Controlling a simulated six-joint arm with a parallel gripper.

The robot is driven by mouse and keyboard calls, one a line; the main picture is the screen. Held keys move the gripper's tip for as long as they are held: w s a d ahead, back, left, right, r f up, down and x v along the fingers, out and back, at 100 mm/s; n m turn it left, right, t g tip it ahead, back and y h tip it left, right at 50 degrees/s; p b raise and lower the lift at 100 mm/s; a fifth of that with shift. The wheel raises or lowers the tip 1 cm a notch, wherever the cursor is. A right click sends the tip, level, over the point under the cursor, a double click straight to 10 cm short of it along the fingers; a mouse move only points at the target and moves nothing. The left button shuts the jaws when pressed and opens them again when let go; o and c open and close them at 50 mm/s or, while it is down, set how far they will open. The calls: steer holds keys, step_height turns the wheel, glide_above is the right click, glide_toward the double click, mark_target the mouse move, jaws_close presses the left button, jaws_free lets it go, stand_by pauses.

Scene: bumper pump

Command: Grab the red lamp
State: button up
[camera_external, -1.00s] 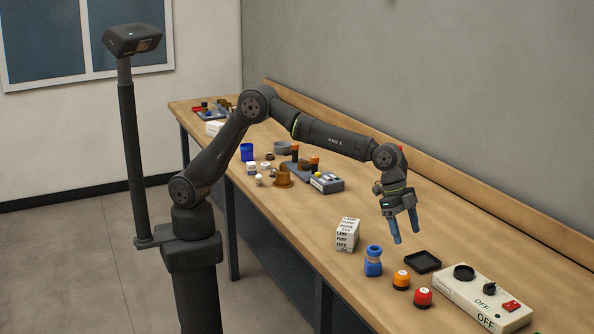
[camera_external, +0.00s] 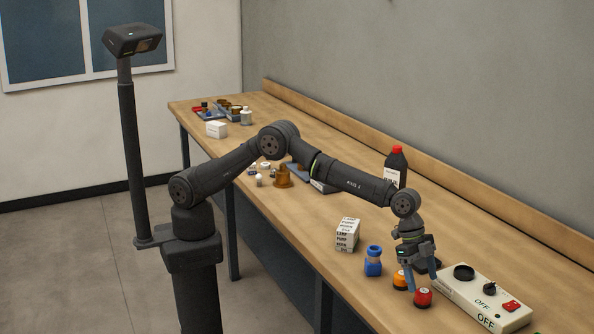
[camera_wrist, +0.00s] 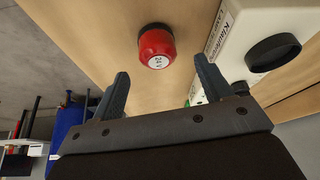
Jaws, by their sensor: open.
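The red lamp (camera_external: 422,298) stands on the bench near its front edge, a short red cap with a white label on top and a dark base. In the wrist view the red lamp (camera_wrist: 157,46) is ahead of and roughly between my two fingers, apart from them. My gripper (camera_external: 421,281) is open and empty, pointing down just above and around the lamp in the external view. Its spread fingers show in the wrist view (camera_wrist: 163,88). Whether a finger touches the lamp cannot be told from the external view.
An orange lamp (camera_external: 400,280) stands close to the left, with a blue bottle (camera_external: 373,261) beyond it. A white control box (camera_external: 484,298) with a dark round socket is close on the right. A labelled white box (camera_external: 347,234) and a dark bottle (camera_external: 396,165) stand farther back.

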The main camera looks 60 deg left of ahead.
mark_target(423, 290)
steer(key=shift+a+x, duration=0.2)
steer(key=shift+x, duration=2.55)
steer(key=shift+s, duration=0.15)
steer(key=c, duration=1.1)
